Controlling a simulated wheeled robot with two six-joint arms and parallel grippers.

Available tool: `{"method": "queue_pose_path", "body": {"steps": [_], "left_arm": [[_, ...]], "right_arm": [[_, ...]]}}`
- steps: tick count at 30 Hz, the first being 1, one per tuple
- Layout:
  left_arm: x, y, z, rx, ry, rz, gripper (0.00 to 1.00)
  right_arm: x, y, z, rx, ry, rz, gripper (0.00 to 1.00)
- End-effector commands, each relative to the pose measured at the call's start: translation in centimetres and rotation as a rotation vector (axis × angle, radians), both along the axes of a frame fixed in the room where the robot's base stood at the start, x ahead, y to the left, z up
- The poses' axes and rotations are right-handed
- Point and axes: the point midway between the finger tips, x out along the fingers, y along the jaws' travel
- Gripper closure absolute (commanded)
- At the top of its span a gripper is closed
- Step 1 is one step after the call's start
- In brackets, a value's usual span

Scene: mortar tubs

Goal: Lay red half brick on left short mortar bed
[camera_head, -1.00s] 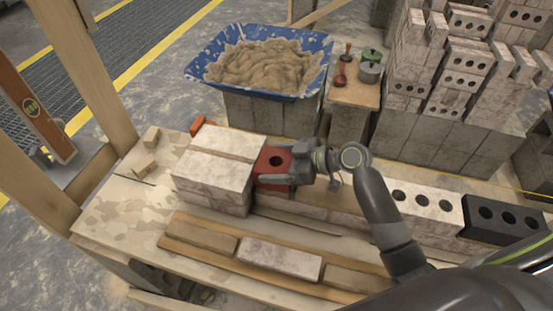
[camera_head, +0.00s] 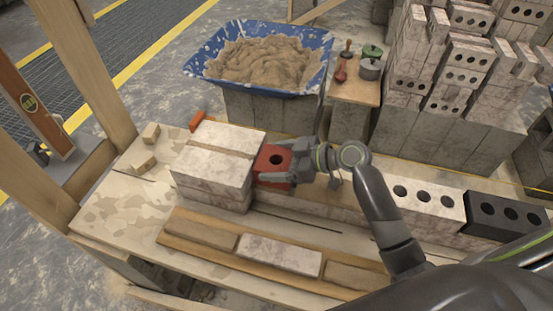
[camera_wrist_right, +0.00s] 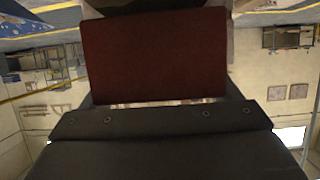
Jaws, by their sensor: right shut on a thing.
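The red half brick (camera_head: 271,158), with a round hole in its top, is beside the right end of the pale block stack (camera_head: 205,178). My right gripper (camera_head: 277,173) is shut on it from the right. In the right wrist view the brick's dark red face (camera_wrist_right: 155,58) fills the space ahead of the gripper. The brick is over the low pale course; I cannot tell whether it touches it. The left short mortar bed cannot be made out, and the brick and gripper hide the area beneath. My left gripper is out of view.
A blue mortar tub (camera_head: 318,48) stands behind. A small stand (camera_head: 357,94) holds pots and tools. A white holed brick (camera_head: 428,203) and a black one (camera_head: 500,219) lie to the right. A wooden board (camera_head: 178,237) with bricks lies in front. Wooden posts rise at left.

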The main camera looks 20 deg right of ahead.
Motion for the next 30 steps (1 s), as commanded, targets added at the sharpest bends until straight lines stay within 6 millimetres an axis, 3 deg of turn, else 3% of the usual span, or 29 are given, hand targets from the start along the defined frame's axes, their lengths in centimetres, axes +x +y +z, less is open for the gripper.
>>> {"method": "queue_pose_path", "body": {"steps": [10,11,14,30], "left_arm": [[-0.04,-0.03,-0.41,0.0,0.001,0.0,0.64],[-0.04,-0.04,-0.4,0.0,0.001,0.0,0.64],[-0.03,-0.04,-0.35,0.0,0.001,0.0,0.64],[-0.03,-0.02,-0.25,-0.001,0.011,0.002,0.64]], "right_arm": [[0.06,0.07,-0.2,0.003,-0.005,0.001,0.67],[0.06,0.07,-0.18,0.003,-0.005,0.001,0.15],[0.05,0.06,-0.16,0.002,-0.004,0.001,0.02],[-0.02,-0.04,-0.4,-0.001,0.001,0.0,0.0]]}}
